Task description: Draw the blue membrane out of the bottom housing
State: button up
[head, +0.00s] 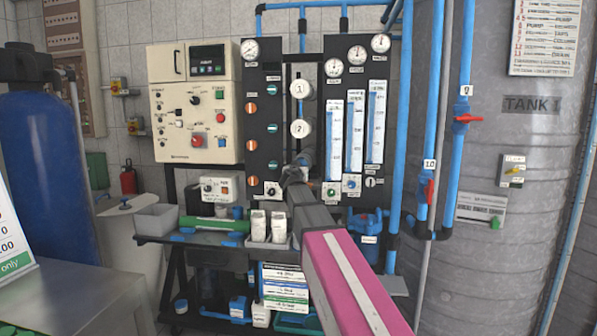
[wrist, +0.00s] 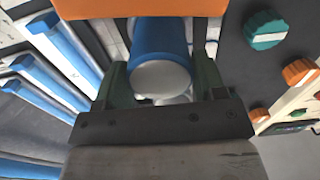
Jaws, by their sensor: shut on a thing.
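The blue membrane (wrist: 158,40) is a blue cylinder with a white round end, at the top middle of the wrist view. My gripper (wrist: 160,72) has dark green fingers on both sides of it and is shut on it near the white end. In the head view my arm reaches to the rack's middle and covers the bottom housing and the membrane. Above it, two white round housing ends marked 1 (head: 299,89) and 2 (head: 300,128) show. How far the membrane sits inside its housing cannot be told.
Flow meters with blue tubes (head: 376,120) stand right of the arm; a black panel with knobs (head: 264,130) stands left. In the wrist view a green knob (wrist: 265,30) is close on the right, and an orange surface (wrist: 140,9) crosses the top. A grey bin (head: 160,219) stands lower left.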

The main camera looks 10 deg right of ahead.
jog(key=shift+v, duration=2.85)
jog(key=shift+s, duration=0.2)
jog(key=o, duration=1.1)
